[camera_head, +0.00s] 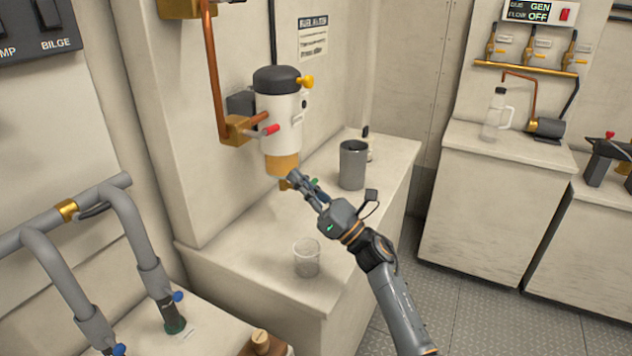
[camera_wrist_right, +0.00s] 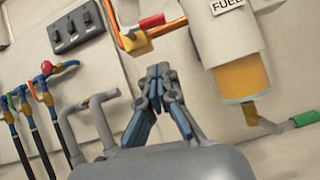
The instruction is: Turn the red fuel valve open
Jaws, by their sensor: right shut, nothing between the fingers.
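The red fuel valve handle (camera_head: 271,129) sticks out to the right from a brass block (camera_head: 236,130) on the copper pipe, beside the white fuel filter (camera_head: 284,108). In the right wrist view the handle (camera_wrist_right: 152,22) shows at the top, next to the brass block (camera_wrist_right: 135,42). My right gripper (camera_head: 293,178) is shut and empty. In the head view it appears just below the filter's amber bowl (camera_head: 283,165). In the right wrist view its fingertips (camera_wrist_right: 158,72) point up, below and apart from the handle. My left gripper is not in view.
A green-handled drain (camera_wrist_right: 306,118) sits under the filter. A grey canister (camera_head: 352,165) and a clear cup (camera_head: 306,258) stand on the white ledge (camera_head: 250,255). Grey pipes with blue-handled valves (camera_head: 178,296) are at the lower left. Grated floor (camera_head: 445,310) lies at the right.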

